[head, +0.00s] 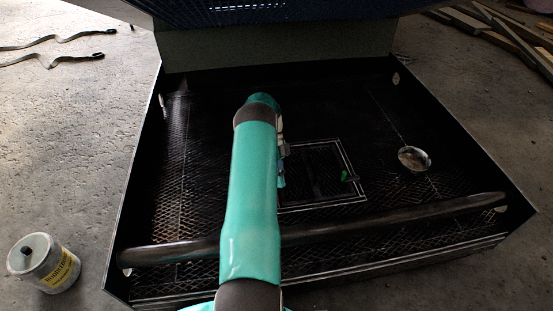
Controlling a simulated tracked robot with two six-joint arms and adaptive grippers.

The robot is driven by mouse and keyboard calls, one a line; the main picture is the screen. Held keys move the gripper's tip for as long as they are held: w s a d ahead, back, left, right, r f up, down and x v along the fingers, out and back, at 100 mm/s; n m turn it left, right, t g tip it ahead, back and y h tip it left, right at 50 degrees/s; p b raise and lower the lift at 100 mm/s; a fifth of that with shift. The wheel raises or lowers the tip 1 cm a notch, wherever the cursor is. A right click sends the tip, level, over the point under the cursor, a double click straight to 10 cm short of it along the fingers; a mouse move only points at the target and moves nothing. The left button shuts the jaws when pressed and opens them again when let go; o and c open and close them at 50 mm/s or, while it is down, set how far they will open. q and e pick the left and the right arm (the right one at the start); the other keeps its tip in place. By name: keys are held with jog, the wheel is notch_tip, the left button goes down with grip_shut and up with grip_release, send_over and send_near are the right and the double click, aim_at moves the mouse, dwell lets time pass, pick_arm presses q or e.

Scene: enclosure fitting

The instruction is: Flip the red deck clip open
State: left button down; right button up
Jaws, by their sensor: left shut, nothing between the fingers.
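I see no red clip in the head view; my arm may hide it. A small green piece (346,176) stands at the right side of a light-framed rectangular panel (362,185) on the dark mesh deck. My left arm reaches up the middle of the picture over the enclosure (455,165). My left gripper (282,178) shows only in part beside the forearm, left of the green piece and apart from it. It is shut and empty. My right gripper is out of view.
A dark tube (400,216) crosses the front of the enclosure. A round metal piece (414,158) lies on the deck at right. A labelled tin (44,264) stands on the floor at left. Straps (60,38) and wood boards (500,35) lie farther back.

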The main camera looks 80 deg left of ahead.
pick_arm(q)
jog(key=v, duration=0.9)
dwell(0.5)
